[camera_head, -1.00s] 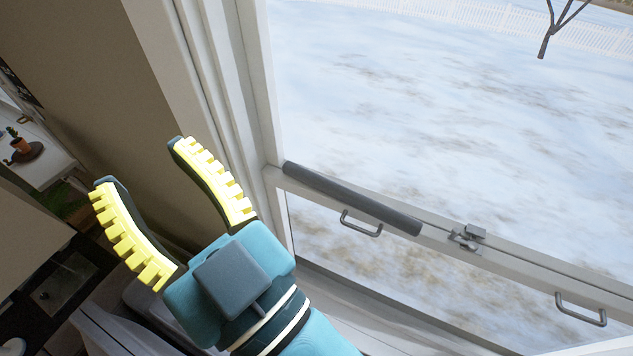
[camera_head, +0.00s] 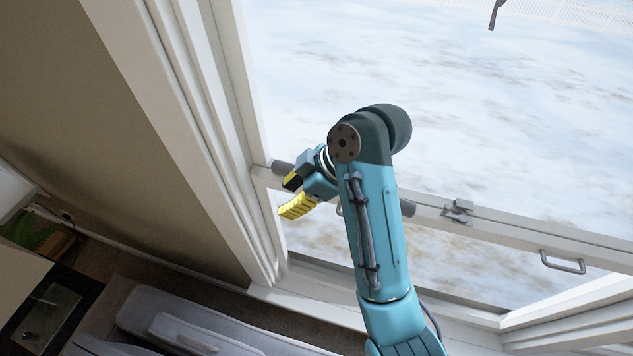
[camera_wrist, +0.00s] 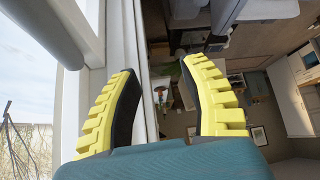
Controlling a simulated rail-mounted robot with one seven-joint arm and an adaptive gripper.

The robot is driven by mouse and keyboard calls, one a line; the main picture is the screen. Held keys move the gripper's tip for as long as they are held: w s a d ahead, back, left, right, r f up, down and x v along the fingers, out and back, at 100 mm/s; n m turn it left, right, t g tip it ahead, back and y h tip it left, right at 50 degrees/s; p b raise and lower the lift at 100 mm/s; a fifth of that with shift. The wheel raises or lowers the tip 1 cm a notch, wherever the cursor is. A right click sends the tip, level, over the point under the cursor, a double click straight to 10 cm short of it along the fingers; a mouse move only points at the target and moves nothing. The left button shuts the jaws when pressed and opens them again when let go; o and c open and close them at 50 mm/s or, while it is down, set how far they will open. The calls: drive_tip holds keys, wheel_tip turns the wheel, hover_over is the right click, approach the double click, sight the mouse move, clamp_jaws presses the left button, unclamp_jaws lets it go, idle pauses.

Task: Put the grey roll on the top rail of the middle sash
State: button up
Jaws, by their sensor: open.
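The grey roll (camera_head: 408,209) lies lengthwise along the white top rail (camera_head: 520,232) of the window sash, at its left part. My arm hides the roll's middle; both ends show. In the wrist view the roll (camera_wrist: 42,32) is at the upper left, beside my left finger and outside the jaws. My gripper (camera_head: 287,197) is in front of the roll's left part in the head view, yellow pads pointing left. In the wrist view my gripper (camera_wrist: 161,67) is open with nothing between its fingers. I cannot tell whether it touches the roll.
A metal latch (camera_head: 458,211) and a grey pull handle (camera_head: 562,262) are on the sash to the right. The window jamb (camera_head: 215,120) stands left of my gripper. A grey sofa (camera_head: 190,325) is at the lower left.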

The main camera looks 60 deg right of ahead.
drive_tip(key=s+d+r+m+h, duration=0.1)
drive_tip(key=s+d+r+m, duration=0.1)
drive_tip(key=s+d, duration=0.55)
drive_tip(key=s+d+r+m+h, duration=0.2)
drive_tip(key=s+d+m, duration=0.1)
drive_tip(key=s+d, duration=0.4)
drive_tip(key=shift+t, duration=0.3)
drive_tip(key=b+x, duration=0.2)
drive_tip(key=x, duration=0.1)
drive_tip(key=b+x, duration=0.2)
drive_tip(key=x, duration=0.1)
drive_tip(key=s+a+b+x, duration=0.1)
drive_tip(key=b+x, duration=0.1)
drive_tip(key=x, duration=0.2)
drive_tip(key=shift+f, duration=0.4)
drive_tip(key=w+f, duration=0.1)
drive_tip(key=w, duration=0.1)
drive_tip(key=w+f, duration=0.2)
drive_tip(key=shift+w+a+b, duration=0.1)
drive_tip(key=shift+a+b, duration=0.1)
drive_tip(key=shift+b, duration=0.2)
drive_tip(key=shift+w+f, duration=0.3)
drive_tip(key=shift+f, duration=0.15)
clamp_jaws()
